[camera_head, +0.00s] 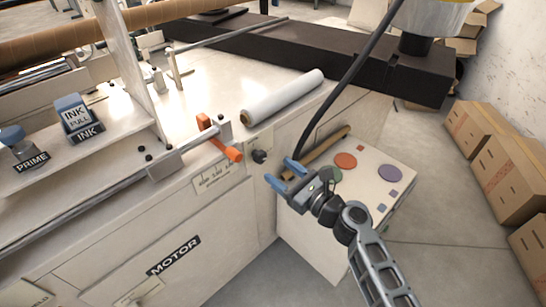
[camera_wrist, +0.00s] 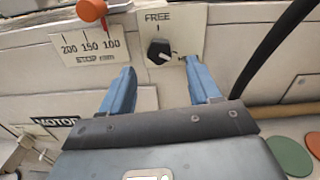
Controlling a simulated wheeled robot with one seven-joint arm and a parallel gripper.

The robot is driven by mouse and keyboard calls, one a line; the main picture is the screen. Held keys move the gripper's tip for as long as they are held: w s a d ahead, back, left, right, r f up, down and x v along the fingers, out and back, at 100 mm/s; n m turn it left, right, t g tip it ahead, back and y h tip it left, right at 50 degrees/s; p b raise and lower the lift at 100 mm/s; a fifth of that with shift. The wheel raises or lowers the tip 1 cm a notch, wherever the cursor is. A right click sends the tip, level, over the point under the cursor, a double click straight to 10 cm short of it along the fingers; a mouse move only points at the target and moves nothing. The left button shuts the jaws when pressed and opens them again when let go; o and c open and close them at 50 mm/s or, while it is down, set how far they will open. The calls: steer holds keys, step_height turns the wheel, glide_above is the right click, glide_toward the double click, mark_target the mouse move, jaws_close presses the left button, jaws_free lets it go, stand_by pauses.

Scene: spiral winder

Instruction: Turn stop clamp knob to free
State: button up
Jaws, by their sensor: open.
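The stop clamp knob (camera_head: 259,156) is a small black knob on the front face of the cream machine. In the wrist view the knob (camera_wrist: 159,51) sits on a pale plate (camera_wrist: 186,22) marked FREE above it. A second label at its right is partly hidden by a finger. A small pale mark shows on the knob's lower right; its exact pointing is hard to tell. My gripper (camera_head: 283,173) is open, with blue fingers, just right of and below the knob. In the wrist view its fingers (camera_wrist: 156,72) stand apart, either side below the knob, with nothing between them.
An orange handle (camera_head: 220,137) with a stop scale (camera_wrist: 90,45) is left of the knob. A black cable (camera_head: 335,85) hangs close to my gripper's right. A white roll (camera_head: 283,97) lies above. A low cabinet (camera_head: 400,165) with coloured discs is at right.

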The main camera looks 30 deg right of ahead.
mark_target(263, 159)
steer(key=x, duration=0.7)
steer(key=c, duration=1)
